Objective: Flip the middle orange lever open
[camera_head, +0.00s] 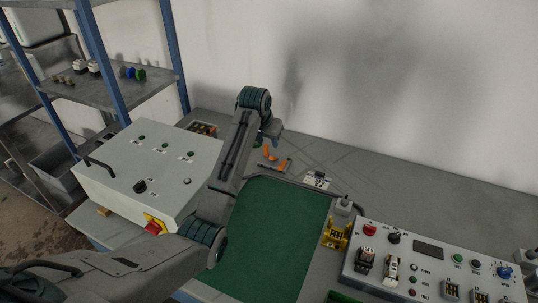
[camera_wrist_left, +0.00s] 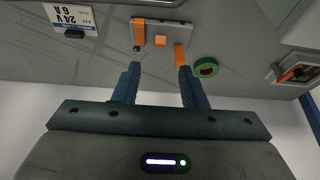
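A small grey connector block (camera_wrist_left: 150,40) with orange levers lies on the grey worktop in the left wrist view. The middle orange lever (camera_wrist_left: 160,42) shows as a small orange square between a wide orange piece (camera_wrist_left: 153,22) and a longer orange lever (camera_wrist_left: 180,54) at the right. In the head view the orange parts (camera_head: 268,153) show just below my left gripper (camera_head: 269,138). In the left wrist view my left gripper (camera_wrist_left: 159,68) is open, its two fingers apart and nothing between them. Its fingertips point toward the block. My right gripper is not in view.
A green ring (camera_wrist_left: 206,67) lies close to the right finger. A white control box (camera_head: 145,170), a green mat (camera_head: 270,235) and a control panel (camera_head: 435,270) surround the arm.

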